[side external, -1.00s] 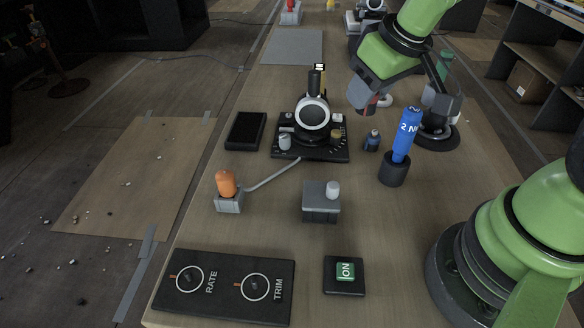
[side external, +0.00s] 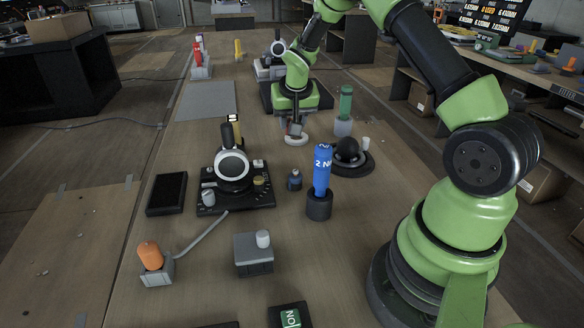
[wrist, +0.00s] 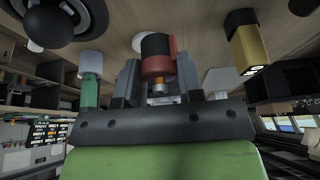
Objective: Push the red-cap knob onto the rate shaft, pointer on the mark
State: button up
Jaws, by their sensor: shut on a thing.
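My gripper (side external: 295,128) hangs low over the far middle of the table, just above a pale ring. The RATE and TRIM panel is almost wholly out of the side view; only a dark edge (side external: 222,325) shows at the bottom. The rate shaft and its mark are not in view now.
A black instrument with a white ring face (side external: 232,165), a blue screwdriver-like tool in a dark holder (side external: 319,206), a grey box (side external: 253,256) and an orange-capped block (side external: 158,270) stand between my gripper and the panel. A grey mat (side external: 206,101) lies clear at left.

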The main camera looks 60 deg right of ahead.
notch_tip(320, 180, down, 10)
jog(key=shift+r, duration=0.2)
dwell(0.3)
jog(key=shift+f, duration=0.2)
jog(key=o, duration=0.9)
